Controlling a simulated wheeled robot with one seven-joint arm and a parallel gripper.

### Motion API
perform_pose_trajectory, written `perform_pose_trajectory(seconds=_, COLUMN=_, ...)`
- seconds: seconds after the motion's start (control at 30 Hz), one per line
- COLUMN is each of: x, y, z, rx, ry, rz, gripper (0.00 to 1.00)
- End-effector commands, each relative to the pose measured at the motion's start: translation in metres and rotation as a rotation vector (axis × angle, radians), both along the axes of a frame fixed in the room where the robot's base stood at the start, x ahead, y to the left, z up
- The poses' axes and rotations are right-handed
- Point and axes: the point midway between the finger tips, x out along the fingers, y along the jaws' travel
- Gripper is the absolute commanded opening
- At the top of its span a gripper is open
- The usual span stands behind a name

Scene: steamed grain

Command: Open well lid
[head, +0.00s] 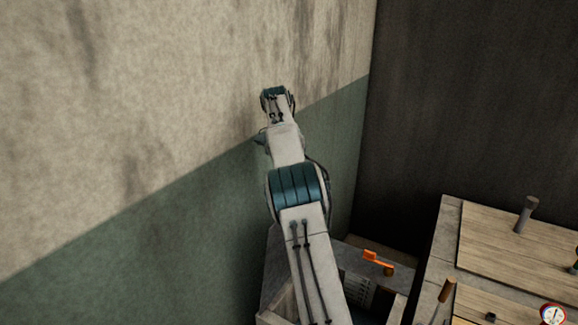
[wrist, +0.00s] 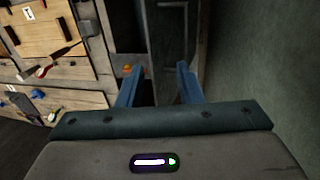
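Two pale wooden panels lie on the grey block at lower right in the head view: a back panel (head: 495,235) with an upright grey-brown handle (head: 525,215), and a front panel (head: 472,309), partly cut off. I cannot tell which one is the well lid. Wooden panels also show at the left of the wrist view, one upper (wrist: 38,42) and one lower (wrist: 75,98), both flat. My gripper (wrist: 157,80) is open and empty, with its two blue fingers apart and away from the panels. In the head view my arm hides its fingers.
A wooden-handled stick (head: 446,290) and a round gauge (head: 552,314) are near the front. A two-tone wall (head: 150,130) stands close on the left.

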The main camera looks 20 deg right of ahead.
Motion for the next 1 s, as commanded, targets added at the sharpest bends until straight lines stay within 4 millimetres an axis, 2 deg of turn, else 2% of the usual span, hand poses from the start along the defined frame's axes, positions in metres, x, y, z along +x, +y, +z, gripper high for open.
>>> perform_pose_trajectory(seconds=0.13, x=0.002, y=0.001, z=0.01, rx=0.001, ry=-0.001, rz=0.0, gripper=0.32)
perform_pose_trajectory(seconds=0.5, x=0.002, y=0.002, z=0.013, rx=0.001, ry=-0.001, rz=0.0, gripper=0.32)
perform_pose_trajectory(seconds=0.53, x=0.002, y=0.002, z=0.013, rx=0.001, ry=-0.001, rz=0.0, gripper=0.3)
perform_pose_trajectory(seconds=0.63, x=0.002, y=0.003, z=0.012, rx=0.004, ry=0.001, rz=0.012, gripper=0.02)
perform_pose_trajectory(seconds=0.67, x=0.001, y=0.003, z=0.012, rx=0.008, ry=0.001, rz=0.025, gripper=0.0)
perform_pose_trajectory(seconds=0.83, x=-0.003, y=0.015, z=0.011, rx=0.061, ry=0.012, rz=0.207, gripper=0.0)
perform_pose_trajectory(seconds=1.0, x=-0.009, y=0.036, z=0.012, rx=0.135, ry=0.027, rz=0.515, gripper=0.0)
